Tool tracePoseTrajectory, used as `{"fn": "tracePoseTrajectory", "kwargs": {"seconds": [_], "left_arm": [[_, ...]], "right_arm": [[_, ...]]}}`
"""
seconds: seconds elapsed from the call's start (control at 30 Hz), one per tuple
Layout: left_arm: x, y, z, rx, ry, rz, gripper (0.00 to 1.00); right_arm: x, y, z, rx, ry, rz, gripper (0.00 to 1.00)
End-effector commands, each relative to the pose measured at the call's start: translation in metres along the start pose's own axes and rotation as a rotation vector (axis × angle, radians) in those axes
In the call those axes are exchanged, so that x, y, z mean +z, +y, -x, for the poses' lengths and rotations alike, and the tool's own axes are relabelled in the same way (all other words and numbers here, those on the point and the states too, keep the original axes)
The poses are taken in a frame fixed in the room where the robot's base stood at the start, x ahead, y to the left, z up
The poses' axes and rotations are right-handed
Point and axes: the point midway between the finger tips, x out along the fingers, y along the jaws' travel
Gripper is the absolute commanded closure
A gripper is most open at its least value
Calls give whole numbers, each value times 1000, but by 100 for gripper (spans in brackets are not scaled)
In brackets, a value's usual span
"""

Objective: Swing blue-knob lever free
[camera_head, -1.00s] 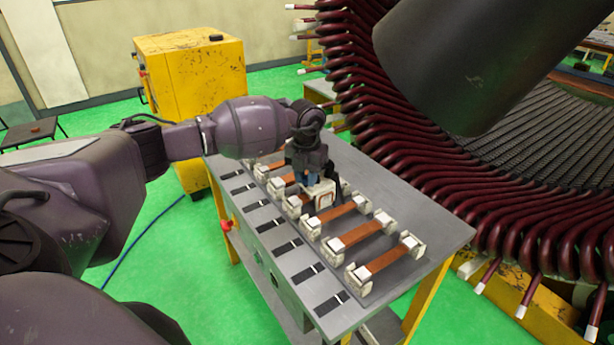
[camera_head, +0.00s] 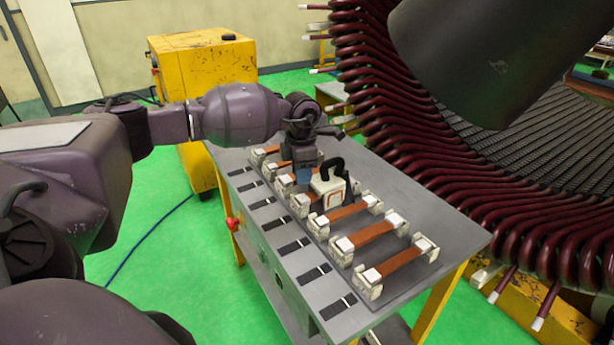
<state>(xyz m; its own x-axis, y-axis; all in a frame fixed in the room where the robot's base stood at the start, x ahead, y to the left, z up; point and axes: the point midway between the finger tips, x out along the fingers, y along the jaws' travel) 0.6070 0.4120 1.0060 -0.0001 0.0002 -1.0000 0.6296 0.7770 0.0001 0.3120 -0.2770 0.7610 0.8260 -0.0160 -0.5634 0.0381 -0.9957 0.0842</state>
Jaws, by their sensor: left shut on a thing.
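A white clamp-like tool (camera_head: 331,187) with a black curved handle (camera_head: 331,168) sits over the row of copper bars on the grey table. My left gripper (camera_head: 303,176) points down just left of the tool. It is shut on a small blue part, seemingly the blue knob (camera_head: 303,175), though the fingers hide much of it. The lever's arm cannot be made out, nor whether it still touches the tool. My right gripper is not in view.
Copper bars (camera_head: 391,255) rest in white end blocks along the grey table (camera_head: 448,222). Dark red coil ends (camera_head: 440,170) curve close behind on the right. A large dark cylinder (camera_head: 490,55) overhangs at upper right. A yellow cabinet (camera_head: 205,75) stands behind.

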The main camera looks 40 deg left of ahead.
Motion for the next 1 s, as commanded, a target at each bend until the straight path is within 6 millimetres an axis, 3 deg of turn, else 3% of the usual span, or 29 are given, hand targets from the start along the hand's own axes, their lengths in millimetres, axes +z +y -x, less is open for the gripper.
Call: {"fn": "tracePoseTrajectory", "kwargs": {"seconds": [0.27, 0.5, 1.0], "left_arm": [[-6, 8, -3, -1, 1, -243, 99], [-8, 13, -2, -1, 0, -399, 99], [-10, 17, 0, 0, -1, -514, 99]], "right_arm": [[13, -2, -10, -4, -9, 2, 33], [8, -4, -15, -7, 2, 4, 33], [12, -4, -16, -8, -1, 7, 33]]}}
